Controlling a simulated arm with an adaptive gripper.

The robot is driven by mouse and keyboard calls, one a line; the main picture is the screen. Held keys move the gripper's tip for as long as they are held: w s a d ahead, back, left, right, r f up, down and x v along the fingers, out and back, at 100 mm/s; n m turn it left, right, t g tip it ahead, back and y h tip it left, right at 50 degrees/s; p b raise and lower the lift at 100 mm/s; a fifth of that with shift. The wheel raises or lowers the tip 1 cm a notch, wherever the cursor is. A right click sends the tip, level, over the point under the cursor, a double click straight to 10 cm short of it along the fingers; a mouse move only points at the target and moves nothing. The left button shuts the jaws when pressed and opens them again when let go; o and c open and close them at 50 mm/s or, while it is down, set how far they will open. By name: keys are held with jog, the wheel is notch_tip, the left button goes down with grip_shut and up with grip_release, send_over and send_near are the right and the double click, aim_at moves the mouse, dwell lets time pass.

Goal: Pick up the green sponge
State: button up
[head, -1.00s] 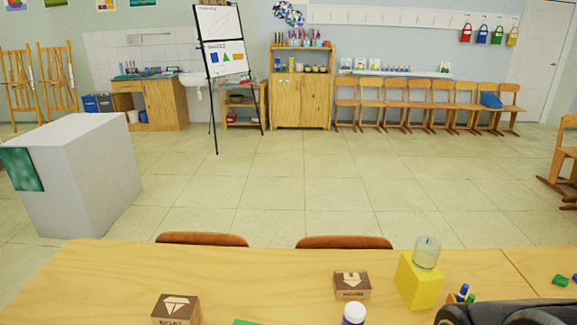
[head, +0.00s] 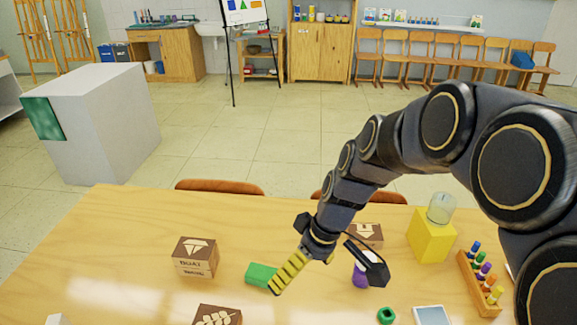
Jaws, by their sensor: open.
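The green sponge (head: 260,274) is a small green block lying on the wooden table in the head view. My gripper (head: 293,272) is above the table just to its right. A yellow-striped finger overlaps the sponge's right end in the picture. I cannot tell whether it touches the sponge. The other finger is mostly hidden behind the wrist. The jaws are open and hold nothing that I can see.
A brown boat box (head: 195,257) stands left of the sponge, and another brown box (head: 217,315) is in front. A purple item (head: 360,275), a yellow block (head: 431,238) and a rack of coloured markers (head: 478,284) are to the right.

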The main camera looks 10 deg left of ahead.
jog(key=w+a+f+n+y, duration=0.1)
jog(key=w+a+f+n, duration=0.3)
jog(key=w+f, duration=0.45)
jog(key=n+t, duration=0.2)
send_over(264, 272)
jog(key=d, duration=0.3)
notch_tip(264, 272, down, 9)
jog(key=shift+a+f, duration=0.15)
jog(key=shift+n, duration=0.3)
jog(key=x, duration=0.8)
jog(key=shift+s+a, duration=0.25)
jog(key=shift+s, duration=0.1)
jog(key=c, duration=0.9)
